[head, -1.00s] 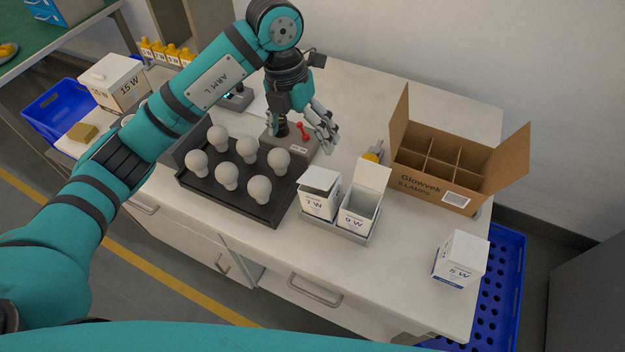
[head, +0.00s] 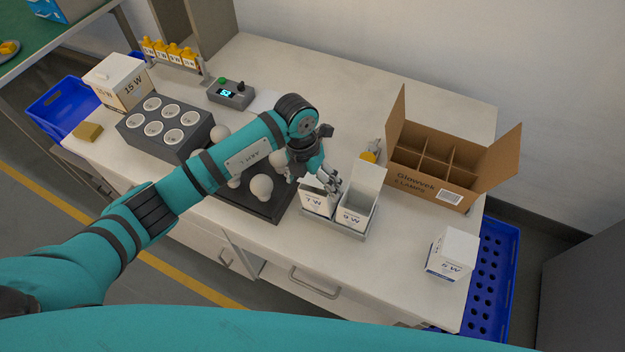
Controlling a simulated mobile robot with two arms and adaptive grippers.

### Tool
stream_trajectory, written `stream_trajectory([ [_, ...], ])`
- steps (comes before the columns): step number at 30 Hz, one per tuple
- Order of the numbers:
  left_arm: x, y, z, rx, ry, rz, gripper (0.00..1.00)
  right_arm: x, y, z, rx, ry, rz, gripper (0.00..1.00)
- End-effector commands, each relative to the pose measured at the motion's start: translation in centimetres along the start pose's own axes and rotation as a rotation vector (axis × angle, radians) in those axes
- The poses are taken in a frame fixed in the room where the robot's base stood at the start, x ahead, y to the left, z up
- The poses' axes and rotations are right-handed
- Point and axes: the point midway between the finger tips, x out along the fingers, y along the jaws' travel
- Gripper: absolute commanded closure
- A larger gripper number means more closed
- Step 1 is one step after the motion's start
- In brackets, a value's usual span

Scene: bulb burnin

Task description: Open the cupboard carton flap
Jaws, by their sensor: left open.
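Two small white cartons stand side by side in a grey tray (head: 340,229). The one marked 7 W (head: 315,205) is partly covered by my left gripper (head: 331,190), so its flap is hard to see. The one marked 9 W (head: 357,216) has its flap standing upright and its top open. My left gripper is open, its fingers pointing down at the top of the 7 W carton; I cannot tell if they touch it. A third white carton, apparently 5 W (head: 452,254), stands shut at the right. No carton visibly reads "cupboard". My right gripper is out of view.
A brown divided box (head: 432,185) stands open behind the cartons. A dark tray (head: 262,211) with pale bulbs lies under my left arm. A grey block with several sockets (head: 166,132) and a 15 W box (head: 120,83) stand left.

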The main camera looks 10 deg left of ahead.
Motion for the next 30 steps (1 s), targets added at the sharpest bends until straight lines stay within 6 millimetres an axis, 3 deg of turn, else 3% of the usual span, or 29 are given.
stream_trajectory([
  [5,0.02,0.0,0.01,0.0,0.0,0.0,0.02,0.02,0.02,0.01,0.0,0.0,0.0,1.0],
  [24,-0.06,0.02,0.04,0.0,-0.001,0.0,0.84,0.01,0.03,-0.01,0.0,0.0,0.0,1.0],
  [30,-0.16,0.07,0.17,-0.001,0.009,0.002,0.85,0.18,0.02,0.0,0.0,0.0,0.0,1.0],
])
